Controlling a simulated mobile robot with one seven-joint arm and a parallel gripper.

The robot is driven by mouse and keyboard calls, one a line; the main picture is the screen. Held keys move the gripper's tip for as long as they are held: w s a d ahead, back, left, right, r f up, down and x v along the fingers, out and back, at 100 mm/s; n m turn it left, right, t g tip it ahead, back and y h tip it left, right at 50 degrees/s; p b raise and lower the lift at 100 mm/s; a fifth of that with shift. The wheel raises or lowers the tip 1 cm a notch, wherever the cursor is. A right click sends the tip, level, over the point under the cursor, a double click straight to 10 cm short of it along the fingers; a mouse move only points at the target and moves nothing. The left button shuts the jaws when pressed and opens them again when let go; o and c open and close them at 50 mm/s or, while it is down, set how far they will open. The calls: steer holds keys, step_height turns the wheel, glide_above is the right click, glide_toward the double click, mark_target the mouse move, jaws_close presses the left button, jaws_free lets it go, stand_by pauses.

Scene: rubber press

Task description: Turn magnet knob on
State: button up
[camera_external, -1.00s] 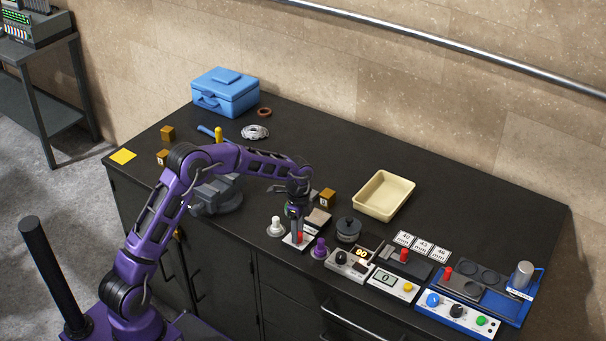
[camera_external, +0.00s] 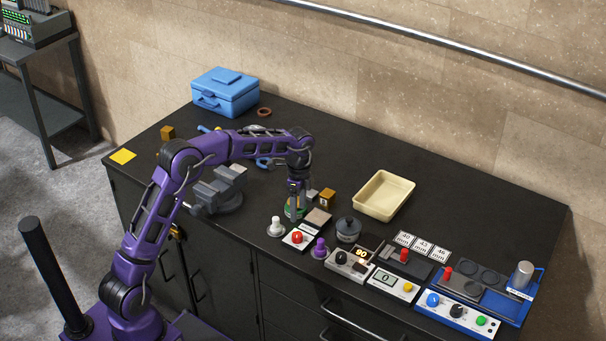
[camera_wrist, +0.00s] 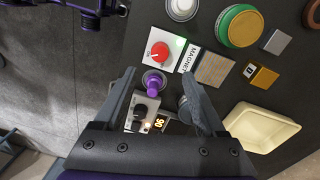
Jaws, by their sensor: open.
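The red magnet knob (camera_external: 297,237) sits on a white panel near the front edge of the black counter. In the wrist view the red knob (camera_wrist: 160,51) is on its white plate, beside a label reading MAGNET, and a small green light (camera_wrist: 181,42) glows at the plate's corner. My gripper (camera_external: 294,212) is above and behind the knob, apart from it. In the wrist view my gripper (camera_wrist: 158,76) has its two fingers spread, with nothing held between them. The grey plate (camera_wrist: 213,69) beside the label is clear.
A purple-knobbed post (camera_external: 320,248), a white post (camera_external: 276,227) and a dark pot (camera_external: 348,230) stand close around the panel. A green-rimmed disc (camera_wrist: 238,26) and a brass block (camera_external: 327,197) lie behind. A cream tray (camera_external: 384,195) is farther right.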

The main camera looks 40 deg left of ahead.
step_height(320, 180, up, 8)
steer(key=shift+w, duration=0.25)
steer(key=shift+a, duration=0.1)
